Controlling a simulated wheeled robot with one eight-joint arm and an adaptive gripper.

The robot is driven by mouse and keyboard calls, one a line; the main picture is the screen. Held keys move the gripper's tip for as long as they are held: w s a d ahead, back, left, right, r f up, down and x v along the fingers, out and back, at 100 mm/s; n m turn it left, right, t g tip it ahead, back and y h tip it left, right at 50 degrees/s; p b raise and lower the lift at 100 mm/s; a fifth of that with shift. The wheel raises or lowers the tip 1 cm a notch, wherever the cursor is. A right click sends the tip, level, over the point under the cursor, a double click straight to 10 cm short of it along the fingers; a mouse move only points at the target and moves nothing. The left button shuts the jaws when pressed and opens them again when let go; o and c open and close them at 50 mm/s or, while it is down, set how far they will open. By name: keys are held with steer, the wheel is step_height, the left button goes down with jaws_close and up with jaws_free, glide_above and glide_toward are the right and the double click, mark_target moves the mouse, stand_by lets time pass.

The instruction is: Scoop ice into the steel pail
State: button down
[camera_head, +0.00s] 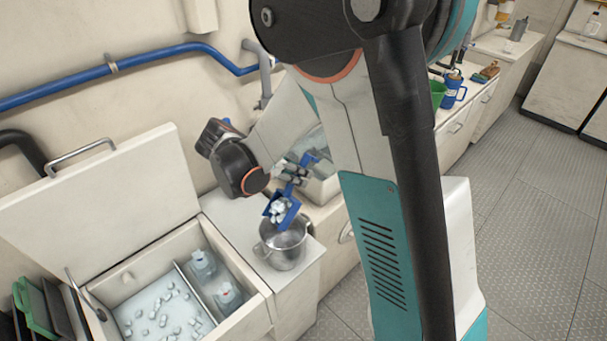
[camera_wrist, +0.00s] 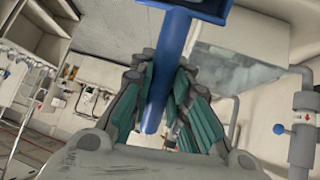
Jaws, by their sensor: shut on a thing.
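My gripper (camera_head: 296,170) is shut on the blue handle of an ice scoop (camera_head: 279,209). In the wrist view, my gripper's fingers (camera_wrist: 165,105) close around the blue handle of the scoop (camera_wrist: 176,40). The scoop holds a heap of pale ice cubes and sits just above the steel pail (camera_head: 281,246), near its back rim. The pail stands on a white counter, and its inside looks empty where I can see it. The open ice chest (camera_head: 245,321) stands left of the pail. Loose ice cubes (camera_head: 160,312) lie in its left compartment.
The chest lid (camera_head: 100,215) stands open against the wall. Two clear bottles (camera_head: 203,265) are in the chest's right compartment. A blue pipe (camera_head: 110,67) runs along the wall. A green bucket (camera_head: 438,93) and a blue mug (camera_head: 453,88) stand on the far counter. Open floor is at right.

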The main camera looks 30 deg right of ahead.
mark_target(303, 158)
steer(key=a+h+b, duration=0.2)
steer(key=s+a+r+h+b, duration=0.1)
steer(key=a+h, duration=0.1)
steer(key=shift+s+m+t, duration=0.1)
steer(key=shift+m+t, duration=0.2)
steer(key=shift+t, duration=0.1)
steer(key=shift+d+r+p, duration=0.15)
steer(key=shift+r+p, duration=0.15)
steer(key=shift+r, duration=0.05)
steer(key=shift+w+d+r+y+p, duration=0.1)
steer(key=shift+d+r+y+p, duration=0.1)
steer(key=shift+d+y+p, duration=0.3)
steer(key=shift+w+d+r+y+p, duration=0.15)
steer(key=shift+d+y+p, duration=0.2)
steer(key=shift+p, duration=0.25)
steer(key=d+y+p, duration=0.1)
steer(key=w+d+g+y+p, duration=0.1)
steer(key=d+y+p, duration=0.1)
steer(key=d+r+y+p, duration=0.1)
steer(key=p, duration=0.1)
steer(key=shift+w+d+n+g, duration=0.2)
steer(key=shift+n+g, duration=0.1)
steer(key=shift+n, duration=0.1)
steer(key=shift+w+d+y, duration=0.15)
steer(key=shift+d+y, duration=0.2)
steer(key=shift+y, duration=0.3)
